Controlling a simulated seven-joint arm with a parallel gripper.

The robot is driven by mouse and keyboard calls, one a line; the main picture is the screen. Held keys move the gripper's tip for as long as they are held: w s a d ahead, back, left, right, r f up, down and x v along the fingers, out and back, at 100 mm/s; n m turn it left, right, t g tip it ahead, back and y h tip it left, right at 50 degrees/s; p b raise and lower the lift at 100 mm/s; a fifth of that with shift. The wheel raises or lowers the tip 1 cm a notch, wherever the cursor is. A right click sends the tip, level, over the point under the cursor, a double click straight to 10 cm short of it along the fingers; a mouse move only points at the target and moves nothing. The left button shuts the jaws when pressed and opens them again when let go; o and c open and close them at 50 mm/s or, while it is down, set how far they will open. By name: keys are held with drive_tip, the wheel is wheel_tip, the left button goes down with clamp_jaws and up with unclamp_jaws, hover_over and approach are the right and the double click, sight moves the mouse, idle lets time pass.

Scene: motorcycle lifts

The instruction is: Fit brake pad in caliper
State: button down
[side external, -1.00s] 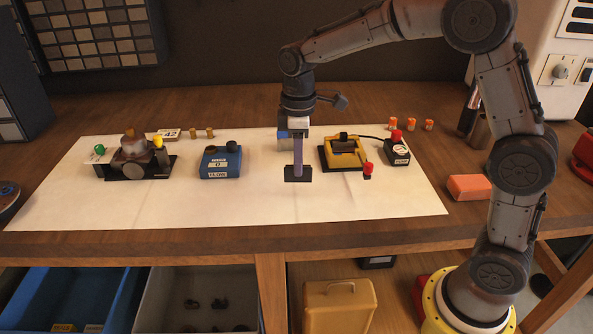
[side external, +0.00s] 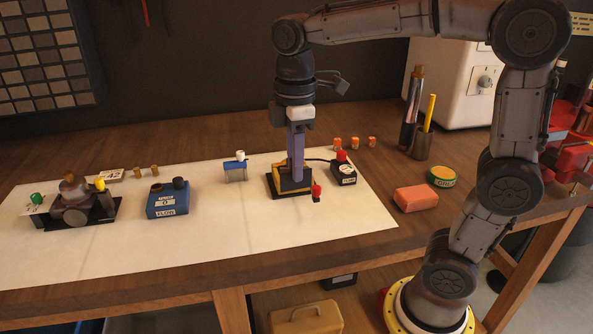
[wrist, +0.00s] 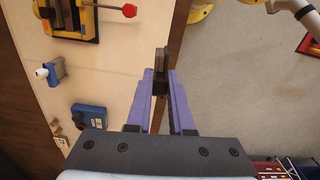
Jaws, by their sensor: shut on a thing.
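My gripper (side external: 297,166) points down and is shut on a dark, flat piece that looks like the brake pad (side external: 294,184). In the wrist view the pad (wrist: 161,66) stands on edge between the purple fingertips, its end sticking out beyond them. A yellow frame on a black base (side external: 273,183), apparently the caliper, lies behind the pad in the side view and is partly hidden. The yellow frame also shows at the upper left of the wrist view (wrist: 62,20), clear of the pad. I see no contact between them.
A red-knobbed lever (side external: 317,191) stands at the frame's front, and a black box with a red button (side external: 343,172) at its right. A small blue-and-white part (side external: 235,169), a blue box (side external: 167,200) and a metal assembly (side external: 76,203) stand left. The white mat's front is clear.

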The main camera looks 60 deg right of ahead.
drive_tip(key=w+d, duration=0.7)
drive_tip(key=w+d+f+m, duration=0.1)
drive_tip(key=w+d+f, duration=0.1)
drive_tip(key=d+f, duration=0.6)
drive_tip(key=shift+w+d+f, duration=0.15)
drive_tip(key=shift+w+f, duration=0.2)
drive_tip(key=shift+f, duration=1.6)
idle(0.4)
drive_tip(key=shift+c, duration=1.6)
unclamp_jaws()
wheel_tip(320, 180, up, 8)
